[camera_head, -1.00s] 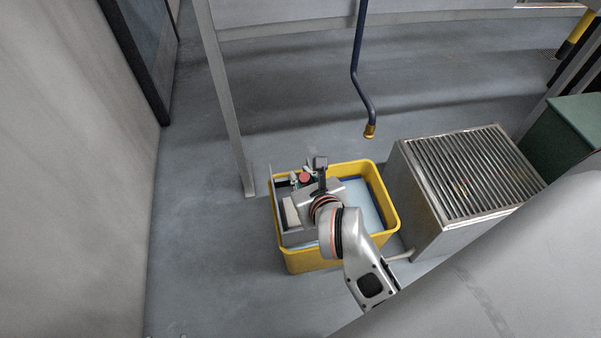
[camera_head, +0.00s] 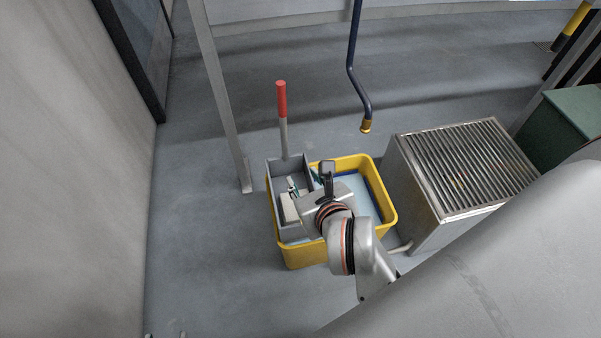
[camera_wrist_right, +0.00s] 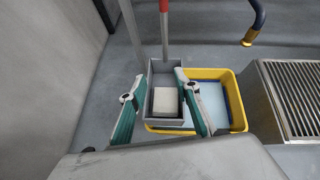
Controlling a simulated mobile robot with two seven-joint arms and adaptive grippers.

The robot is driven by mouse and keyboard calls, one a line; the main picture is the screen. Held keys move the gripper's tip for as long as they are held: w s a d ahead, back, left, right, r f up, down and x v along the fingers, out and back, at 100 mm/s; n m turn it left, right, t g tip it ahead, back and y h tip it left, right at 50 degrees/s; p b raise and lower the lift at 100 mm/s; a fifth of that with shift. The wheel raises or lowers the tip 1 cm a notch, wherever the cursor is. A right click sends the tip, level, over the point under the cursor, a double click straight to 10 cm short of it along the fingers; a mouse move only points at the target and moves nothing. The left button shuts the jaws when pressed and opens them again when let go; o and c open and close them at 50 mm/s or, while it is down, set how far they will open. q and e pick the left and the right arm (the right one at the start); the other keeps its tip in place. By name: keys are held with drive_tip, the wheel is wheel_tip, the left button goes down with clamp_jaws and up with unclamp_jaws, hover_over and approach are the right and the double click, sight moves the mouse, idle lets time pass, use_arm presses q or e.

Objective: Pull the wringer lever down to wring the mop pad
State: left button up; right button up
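The wringer lever (camera_head: 282,118) has a red grip on a grey rod and stands upright at the back of the grey wringer. It also shows in the right wrist view (camera_wrist_right: 164,30). The grey wringer (camera_head: 290,168) sits in the left part of the yellow bucket (camera_head: 388,205). A pale block, apparently the mop pad (camera_wrist_right: 166,103), lies inside the wringer. My right gripper (camera_head: 304,181) is above the bucket and wringer, below the lever's red grip and apart from it. My left gripper is not in view.
A metal box with a slatted top (camera_head: 462,168) stands right of the bucket. A dark blue pipe with a brass end (camera_head: 354,75) hangs behind. A grey post (camera_head: 222,95) stands behind left. Floor left of the bucket is clear.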

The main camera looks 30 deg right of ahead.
drive_tip(key=shift+v, duration=1.15)
